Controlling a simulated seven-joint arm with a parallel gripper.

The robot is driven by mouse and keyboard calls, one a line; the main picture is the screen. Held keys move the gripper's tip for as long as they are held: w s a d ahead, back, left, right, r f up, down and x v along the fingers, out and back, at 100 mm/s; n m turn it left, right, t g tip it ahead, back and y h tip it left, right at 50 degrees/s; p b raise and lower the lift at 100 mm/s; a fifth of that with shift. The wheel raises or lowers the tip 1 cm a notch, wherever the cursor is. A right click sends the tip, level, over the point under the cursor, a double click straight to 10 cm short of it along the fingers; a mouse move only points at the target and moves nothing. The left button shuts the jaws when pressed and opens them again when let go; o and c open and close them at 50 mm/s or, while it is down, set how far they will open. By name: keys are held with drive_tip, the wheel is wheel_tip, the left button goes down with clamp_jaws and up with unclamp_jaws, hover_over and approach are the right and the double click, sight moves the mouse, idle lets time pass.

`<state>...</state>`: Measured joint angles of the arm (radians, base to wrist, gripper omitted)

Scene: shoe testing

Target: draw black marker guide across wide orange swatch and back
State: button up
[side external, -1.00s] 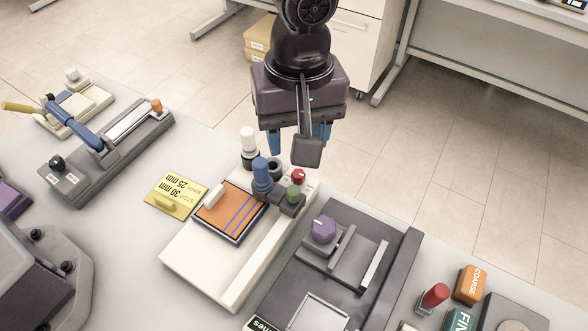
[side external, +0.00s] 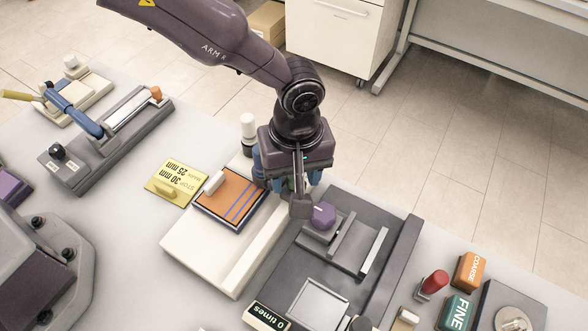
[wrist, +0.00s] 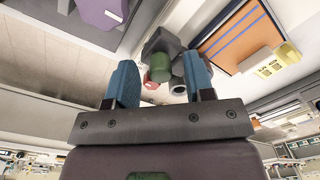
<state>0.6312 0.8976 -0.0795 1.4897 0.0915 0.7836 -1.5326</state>
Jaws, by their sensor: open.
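The wide orange swatch (side external: 231,192) with blue stripes lies on a white bench device (side external: 200,250); it also shows at the upper right of the wrist view (wrist: 248,36). A dark grey block with a green cylinder (wrist: 159,67) stands beside the swatch and seems to be the marker guide; my gripper mostly hides it in the side view. My gripper (side external: 288,180) is above it, to the right of the swatch. In the wrist view its blue fingers (wrist: 160,85) are apart, with the green cylinder showing between them. I cannot tell whether they touch it.
A white-capped bottle (side external: 248,126) stands behind the swatch. A grey device with a purple knob (side external: 324,216) is close to my gripper's right. A yellow card (side external: 176,183) lies left of the swatch. COARSE (side external: 470,270) and FINE (side external: 458,312) blocks are far right.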

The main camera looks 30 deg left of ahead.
clamp_jaws()
drive_tip(key=s, duration=1.5)
drive_tip(key=shift+c, duration=1.1)
unclamp_jaws()
drive_tip(key=shift+o, duration=1.1)
drive_tip(key=shift+w, duration=0.1)
wheel_tip(320, 180, up, 13)
drive_tip(key=shift+w+d, duration=0.15)
